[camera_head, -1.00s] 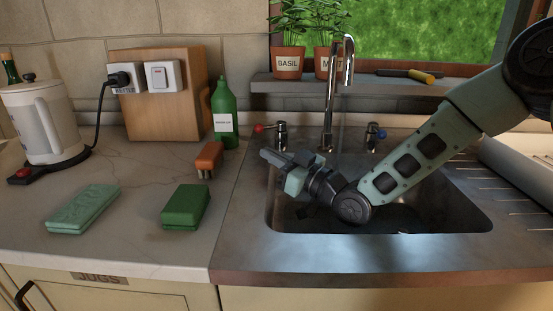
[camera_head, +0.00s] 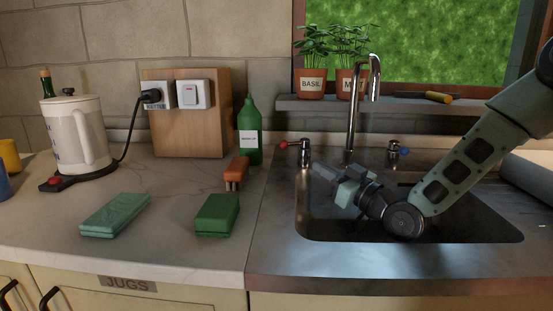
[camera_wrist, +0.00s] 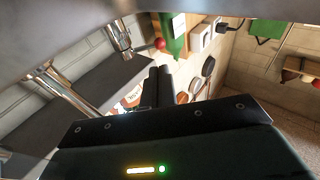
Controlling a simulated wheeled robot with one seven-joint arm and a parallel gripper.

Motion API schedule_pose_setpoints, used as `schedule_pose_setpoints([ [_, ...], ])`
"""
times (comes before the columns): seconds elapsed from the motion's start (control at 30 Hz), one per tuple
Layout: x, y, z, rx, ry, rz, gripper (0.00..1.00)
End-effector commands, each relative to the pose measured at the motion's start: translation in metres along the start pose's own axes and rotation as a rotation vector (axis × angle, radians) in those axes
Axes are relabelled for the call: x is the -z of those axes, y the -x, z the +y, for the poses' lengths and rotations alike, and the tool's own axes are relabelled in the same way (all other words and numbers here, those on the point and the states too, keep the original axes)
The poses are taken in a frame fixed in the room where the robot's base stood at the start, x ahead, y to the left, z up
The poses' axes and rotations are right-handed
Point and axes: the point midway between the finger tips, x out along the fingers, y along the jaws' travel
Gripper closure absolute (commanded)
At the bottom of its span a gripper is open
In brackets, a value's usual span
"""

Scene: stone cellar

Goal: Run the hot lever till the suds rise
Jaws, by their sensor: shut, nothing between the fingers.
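The hot lever with its red knob (camera_head: 283,145) points left on the tap at the back left of the sink (camera_head: 460,238). The red knob also shows in the wrist view (camera_wrist: 160,44). The curved spout (camera_head: 351,130) stands right of it, and I see no clear stream under it. No suds show in the visible part of the basin, which my arm partly covers. My gripper (camera_head: 322,172) is shut and empty over the basin's left side, in front and right of the red knob, apart from it. Its fingers (camera_wrist: 158,88) are together in the wrist view.
A blue-knobbed lever (camera_head: 404,151) is right of the spout. A green bottle (camera_head: 249,135) and an orange brush (camera_head: 236,170) stand left of the sink. Herb pots (camera_head: 311,84) stand on the sill.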

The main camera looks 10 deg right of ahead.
Motion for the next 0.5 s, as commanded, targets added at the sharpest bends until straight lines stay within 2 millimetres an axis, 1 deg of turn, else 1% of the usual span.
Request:
schedule_pose_setpoints([
  [0.07,0.000,-0.006,0.001,-0.001,0.001,0.001,1.00],
  [0.17,0.001,-0.020,0.000,-0.001,0.000,0.002,1.00],
  [0.4,0.000,-0.064,0.000,0.000,0.000,0.003,1.00],
  [0.5,0.000,-0.079,0.000,0.000,-0.001,0.002,1.00],
])
